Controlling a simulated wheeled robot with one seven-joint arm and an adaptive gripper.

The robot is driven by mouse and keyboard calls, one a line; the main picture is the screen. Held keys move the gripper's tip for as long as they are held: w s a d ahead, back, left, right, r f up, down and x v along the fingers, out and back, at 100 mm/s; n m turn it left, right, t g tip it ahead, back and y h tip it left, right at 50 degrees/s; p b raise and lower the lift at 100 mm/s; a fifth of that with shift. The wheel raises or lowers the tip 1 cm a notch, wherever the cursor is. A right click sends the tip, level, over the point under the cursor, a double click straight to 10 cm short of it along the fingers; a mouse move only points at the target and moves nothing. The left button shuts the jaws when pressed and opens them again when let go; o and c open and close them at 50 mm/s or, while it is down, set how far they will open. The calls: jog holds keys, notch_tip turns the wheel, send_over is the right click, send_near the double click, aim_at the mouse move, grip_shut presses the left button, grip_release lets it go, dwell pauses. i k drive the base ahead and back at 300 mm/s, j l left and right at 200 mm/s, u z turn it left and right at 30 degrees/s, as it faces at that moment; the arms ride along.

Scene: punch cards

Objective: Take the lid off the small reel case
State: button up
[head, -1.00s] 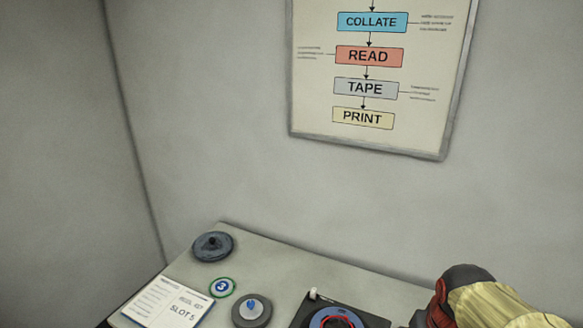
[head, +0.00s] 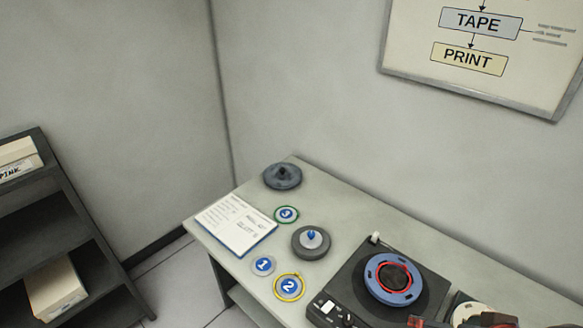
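Two round things with knobs stand on the table, and I cannot tell for sure which is the small reel case. One is a dark blue-grey disc with a dark knob (head: 282,178) at the table's back corner. The other is a grey round case (head: 309,251) with a paler centre and a blue knob, nearer the middle. Nothing touches either of them. Red and dark parts of my arm show at the bottom right edge, right of both and apart from them. My gripper's fingers cannot be made out there.
A black tape drive (head: 342,290) with a blue reel (head: 394,283) stands right of the grey case. Numbered discs 1 (head: 263,265), 2 (head: 289,287) and 3 (head: 286,214) and a printed card (head: 235,224) lie nearby. A dark shelf (head: 75,208) stands at the left.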

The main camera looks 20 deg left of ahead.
aim_at(282, 176)
jog(key=i+j, duration=0.15)
jog(key=j, duration=0.3)
jog(key=i+j+u, duration=0.1)
jog(key=j, duration=0.4)
jog(key=i+j, duration=0.25)
jog(key=j, duration=0.2)
jog(key=i+j+u, duration=0.1)
jog(key=j, duration=0.35)
jog(key=i+j, duration=0.25)
jog(key=j, duration=0.2)
jog(key=i+j+u, duration=0.1)
jog(key=j, duration=0.35)
jog(key=i+j, duration=0.3)
jog(key=j, duration=0.15)
jog(key=i+j+u, duration=0.1)
jog(key=i+j, duration=0.15)
jog(key=j, duration=0.2)
